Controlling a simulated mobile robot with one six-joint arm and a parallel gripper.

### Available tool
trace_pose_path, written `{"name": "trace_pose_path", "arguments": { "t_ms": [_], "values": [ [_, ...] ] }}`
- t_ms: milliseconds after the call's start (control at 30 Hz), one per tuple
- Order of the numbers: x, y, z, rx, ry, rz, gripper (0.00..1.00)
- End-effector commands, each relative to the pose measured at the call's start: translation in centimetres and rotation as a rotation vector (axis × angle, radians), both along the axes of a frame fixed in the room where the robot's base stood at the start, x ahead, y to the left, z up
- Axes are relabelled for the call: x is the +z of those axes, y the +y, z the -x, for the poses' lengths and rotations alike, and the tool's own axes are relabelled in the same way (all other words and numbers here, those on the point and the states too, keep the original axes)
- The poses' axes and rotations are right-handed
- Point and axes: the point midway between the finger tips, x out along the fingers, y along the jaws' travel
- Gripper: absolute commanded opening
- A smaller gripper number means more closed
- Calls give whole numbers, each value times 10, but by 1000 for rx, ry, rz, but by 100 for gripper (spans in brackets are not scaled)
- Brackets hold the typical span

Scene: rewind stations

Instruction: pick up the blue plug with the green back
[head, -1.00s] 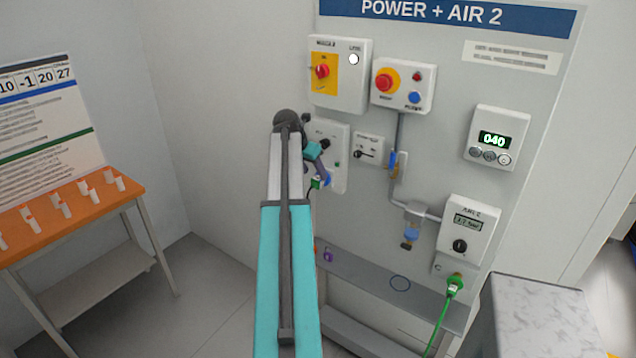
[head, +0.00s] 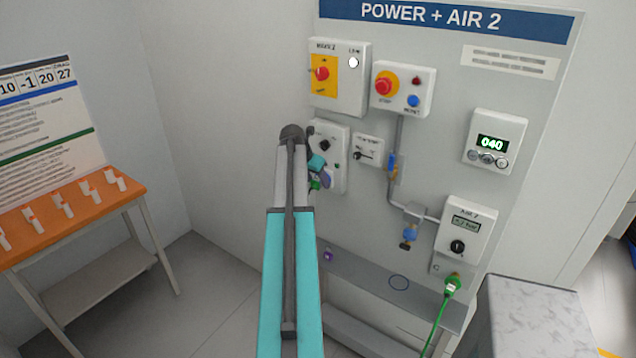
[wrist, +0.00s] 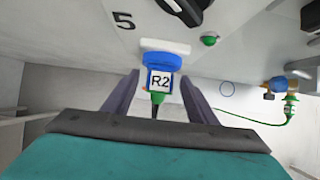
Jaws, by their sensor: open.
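The blue plug (wrist: 160,82) with an R2 label and a green back (wrist: 157,97) sits in a white-rimmed blue socket (wrist: 165,50) on the panel, in the wrist view. My gripper (wrist: 160,79) is open, with one finger on each side of the plug. Gaps show between the fingers and the plug, so it is not gripped. In the head view, my gripper (head: 323,179) is at the lower part of a white box (head: 338,150). Only a bit of the green back (head: 314,185) shows there; my arm hides most of the plug.
A grey shelf (head: 370,283) with a purple item (head: 327,255) lies below. An orange table (head: 90,212) with several white items stands at left.

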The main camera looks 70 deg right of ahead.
Motion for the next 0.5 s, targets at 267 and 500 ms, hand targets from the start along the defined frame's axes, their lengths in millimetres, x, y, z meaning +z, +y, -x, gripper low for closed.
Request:
{"name": "trace_pose_path", "arguments": {
  "t_ms": [267, 500],
  "values": [
    [0, 0, 0, 0, 0, 0, 52],
    [0, 0, 0, 1, 0, 0, 47]
  ]
}}
